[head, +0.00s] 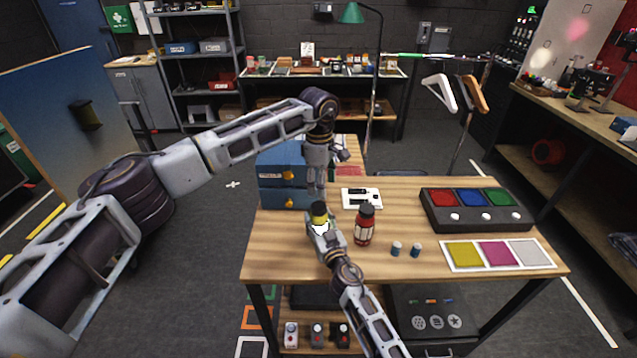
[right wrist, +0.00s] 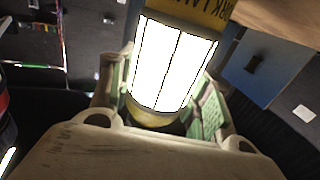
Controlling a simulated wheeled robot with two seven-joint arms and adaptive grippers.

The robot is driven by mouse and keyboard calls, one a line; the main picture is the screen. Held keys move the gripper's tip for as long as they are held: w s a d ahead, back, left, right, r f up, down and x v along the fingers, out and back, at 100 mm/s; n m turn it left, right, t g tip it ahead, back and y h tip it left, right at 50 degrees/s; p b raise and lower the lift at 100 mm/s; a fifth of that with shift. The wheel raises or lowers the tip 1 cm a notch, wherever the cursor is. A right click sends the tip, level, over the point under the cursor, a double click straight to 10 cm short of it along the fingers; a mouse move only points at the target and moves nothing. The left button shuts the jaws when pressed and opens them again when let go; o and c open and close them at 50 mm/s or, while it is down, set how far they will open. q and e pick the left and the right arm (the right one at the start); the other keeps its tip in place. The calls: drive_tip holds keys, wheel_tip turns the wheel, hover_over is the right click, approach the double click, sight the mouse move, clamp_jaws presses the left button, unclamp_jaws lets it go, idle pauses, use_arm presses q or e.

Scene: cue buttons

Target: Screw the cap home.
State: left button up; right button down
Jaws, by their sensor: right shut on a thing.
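My right gripper (head: 322,230) is shut on a lantern (head: 319,211) with a yellow top and a bright white body. In the right wrist view the lantern (right wrist: 175,62) stands between both green-padded fingers, and part of its lettering shows on the yellow band. A red bottle (head: 364,228) with a dark cap (head: 366,208) stands upright on the table, to the right of my right gripper and apart from it. My left gripper (head: 316,188) points down just above the lantern, beside the blue drawers. Its fingers are too small to read, and I cannot tell whether it touches the lantern.
Blue drawers (head: 283,177) stand at the table's back left. A white card (head: 362,198) lies behind the bottle. A dark button box (head: 476,211) and a colour-patch sheet (head: 497,254) occupy the right side. The front left tabletop is clear.

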sight(319, 206)
use_arm(q)
drive_tip(key=n, duration=0.4)
drive_tip(key=shift+a+n, duration=0.2)
drive_tip(key=shift+n, duration=0.2)
drive_tip(key=n, duration=0.4)
drive_tip(key=shift+a, duration=0.15)
drive_tip(key=n, duration=0.5)
drive_tip(key=shift+a, duration=0.1)
drive_tip(key=shift+s+n, duration=0.1)
drive_tip(key=shift+n, duration=1.8)
drive_tip(key=shift+f, duration=0.1)
drive_tip(key=shift+f, duration=3.95)
